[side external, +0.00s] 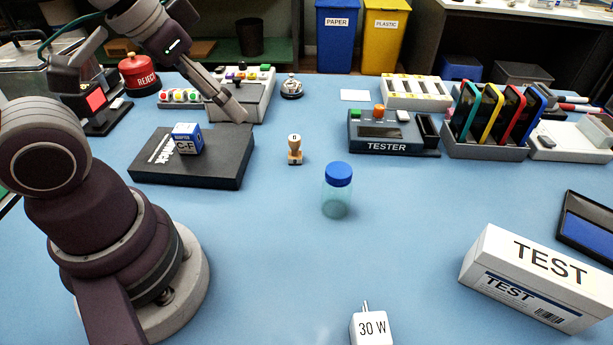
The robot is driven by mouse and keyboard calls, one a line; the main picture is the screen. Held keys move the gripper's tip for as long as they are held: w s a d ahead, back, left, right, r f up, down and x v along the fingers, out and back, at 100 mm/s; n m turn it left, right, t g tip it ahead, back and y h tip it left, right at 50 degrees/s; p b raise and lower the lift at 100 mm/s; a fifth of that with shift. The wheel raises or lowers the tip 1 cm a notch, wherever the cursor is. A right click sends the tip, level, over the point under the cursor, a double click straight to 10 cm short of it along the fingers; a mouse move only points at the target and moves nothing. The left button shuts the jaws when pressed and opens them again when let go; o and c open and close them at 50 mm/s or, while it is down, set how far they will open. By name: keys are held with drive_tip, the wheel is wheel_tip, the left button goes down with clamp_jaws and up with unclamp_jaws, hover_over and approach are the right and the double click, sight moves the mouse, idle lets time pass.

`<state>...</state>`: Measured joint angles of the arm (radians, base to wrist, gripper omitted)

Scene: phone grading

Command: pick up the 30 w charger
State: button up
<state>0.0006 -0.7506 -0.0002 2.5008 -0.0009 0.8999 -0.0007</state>
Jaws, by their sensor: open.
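The 30 W charger (372,327) is a small white cube with "30 W" on its front and metal prongs pointing up. It stands on the blue table at the bottom edge of the side view, and its lower part is cut off. My gripper (238,113) is far from it, at the upper left, in front of the grey box with buttons and above the back edge of the black slab. It is seen nearly edge-on, open, with nothing visible in it.
A blue-capped jar (337,190) and a wooden stamp (294,150) stand mid-table. A white TEST box (540,278) lies right of the charger. A black slab (190,170) carries a blue C-F adaptor box (187,139). The table (270,250) around the charger is clear.

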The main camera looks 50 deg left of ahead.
idle(0.4)
drive_tip(key=shift+o, duration=0.9)
